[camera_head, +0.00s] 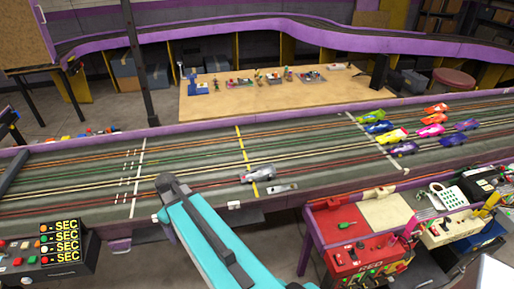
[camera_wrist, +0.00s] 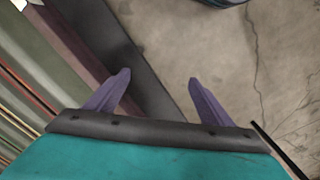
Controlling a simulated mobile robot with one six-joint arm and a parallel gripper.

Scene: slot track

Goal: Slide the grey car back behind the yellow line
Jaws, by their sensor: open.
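The grey car (camera_head: 258,173) sits on the slot track (camera_head: 195,150) in the head view, near its front edge. It overlaps the yellow line (camera_head: 244,150), with part of its body on each side. A small silver-grey piece (camera_head: 282,188) lies just to the right of the line, nearer the front edge. My gripper (camera_wrist: 160,86) shows in the wrist view with two purple fingers apart and nothing between them. Below it are a dark strip and bare floor, with the track's edge at the left. The car is not in the wrist view. My teal arm reaches up to the track's front edge, left of the car.
A white line (camera_head: 138,165) crosses the track further left. Several coloured cars (camera_head: 393,135) stand by another white line at the right. A red control cabinet (camera_head: 365,250) stands in front at the right, and a timer box (camera_head: 55,250) at the left. The track between the left and yellow lines looks clear.

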